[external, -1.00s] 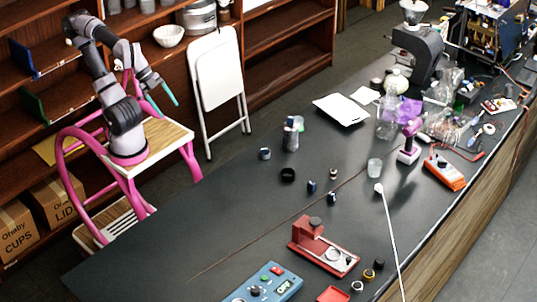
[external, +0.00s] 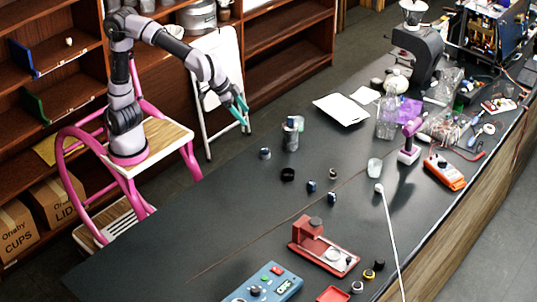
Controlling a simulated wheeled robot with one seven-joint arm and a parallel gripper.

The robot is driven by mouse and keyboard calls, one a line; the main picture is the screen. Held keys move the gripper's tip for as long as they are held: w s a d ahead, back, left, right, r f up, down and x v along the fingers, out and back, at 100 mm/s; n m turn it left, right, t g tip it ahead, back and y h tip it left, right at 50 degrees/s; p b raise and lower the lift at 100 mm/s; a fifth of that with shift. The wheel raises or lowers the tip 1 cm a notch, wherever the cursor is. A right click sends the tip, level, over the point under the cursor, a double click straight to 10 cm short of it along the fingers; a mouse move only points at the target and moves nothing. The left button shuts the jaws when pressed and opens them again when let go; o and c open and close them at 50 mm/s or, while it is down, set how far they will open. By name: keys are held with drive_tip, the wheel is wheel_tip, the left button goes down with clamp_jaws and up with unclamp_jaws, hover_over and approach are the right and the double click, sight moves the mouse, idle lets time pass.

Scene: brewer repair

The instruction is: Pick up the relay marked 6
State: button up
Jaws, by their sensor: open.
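My gripper (external: 240,112) has teal fingers and is open and empty. It hangs in the air past the far left edge of the dark table (external: 200,235), in front of the folded white chair. Several small dark cylindrical pieces stand on the table: one with a pale band (external: 265,153), a blue-sided one (external: 311,186), another blue-sided one (external: 332,197) and a small brownish one (external: 333,174). No marking is readable at this size, so I cannot tell which is the relay marked 6. My gripper touches none of them.
A grey canister (external: 290,138) and black ring (external: 287,174) stand among the pieces. A red device (external: 312,232), blue control box (external: 262,284) and white rod (external: 391,235) are nearer. Tools and a grinder (external: 418,55) crowd the far right. The table's left part is bare.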

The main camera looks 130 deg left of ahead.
drive_tip(key=w+a+f+n+g+y, duration=0.1)
drive_tip(key=w+a+f+n+y, duration=0.15)
drive_tip(key=w+a+f, duration=0.4)
drive_tip(key=w+a+f+n+g+y, duration=0.1)
drive_tip(key=w+a+f+n, duration=0.25)
drive_tip(key=w, duration=0.55)
drive_tip(key=n+g+y, duration=0.1)
drive_tip(key=n+y, duration=0.3)
drive_tip(key=n, duration=0.1)
approach(332, 194)
wheel_tip(332, 194, up, 7)
drive_tip(key=f, duration=0.5)
drive_tip(key=a+f, duration=0.1)
drive_tip(key=f, duration=0.1)
drive_tip(key=shift+w+f, duration=0.1)
drive_tip(key=shift+f, duration=0.3)
drive_tip(key=x, duration=0.7)
drive_tip(key=shift+a+f, duration=0.1)
drive_tip(key=shift+a, duration=0.05)
clamp_jaws()
